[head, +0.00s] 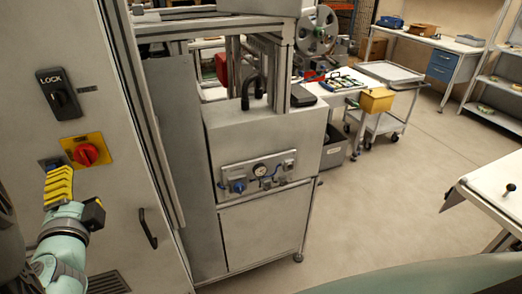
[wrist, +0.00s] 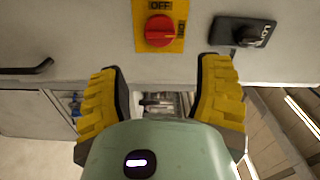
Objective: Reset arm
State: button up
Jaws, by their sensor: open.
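My gripper (wrist: 160,100) has yellow ribbed fingers, spread wide apart in the wrist view with nothing between them. In the head view my gripper (head: 60,186) is at the lower left, in front of the grey cabinet (head: 150,180). A red rotary switch on a yellow plate (head: 86,153) is just above and to the right of the fingers there. The red switch also shows at the top of the wrist view (wrist: 160,31), beyond the fingertips and apart from them. A black LOCK handle (head: 58,94) sits higher on the cabinet and also shows in the wrist view (wrist: 242,31).
A black door handle (head: 148,228) sticks out of the cabinet. A grey machine with a gauge panel (head: 258,172) stands beside it. A cart with a yellow box (head: 376,101) is behind. A white table (head: 490,195) is at the right. Open floor (head: 390,190) lies between.

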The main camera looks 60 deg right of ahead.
jog(key=shift+s+a, duration=0.2)
jog(key=shift+s, duration=0.1)
